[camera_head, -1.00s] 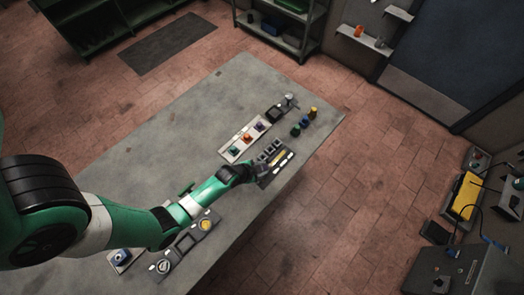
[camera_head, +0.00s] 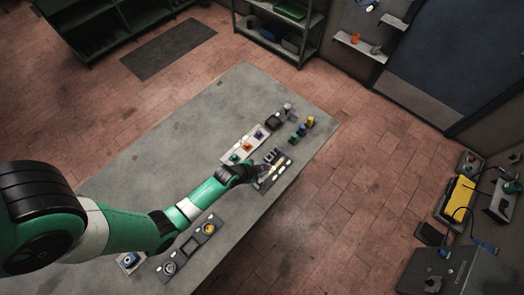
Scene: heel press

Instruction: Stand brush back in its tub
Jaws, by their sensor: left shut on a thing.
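My left arm reaches in from the left over the grey table (camera_head: 150,150). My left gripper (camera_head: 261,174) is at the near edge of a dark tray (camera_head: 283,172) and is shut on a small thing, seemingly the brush. That thing is mostly hidden by the gripper and too small to make out. The tray carries small dark purple-tinted pots (camera_head: 272,156), a yellow piece and pale strips. I cannot tell which pot is the brush's tub. My right gripper is not in view.
A white strip (camera_head: 243,145) with small coloured pieces lies just behind the tray. Small coloured bottles (camera_head: 302,129) stand at the table's far right end. A dark tray (camera_head: 190,247) with round dishes lies nearer. The table's left part is clear.

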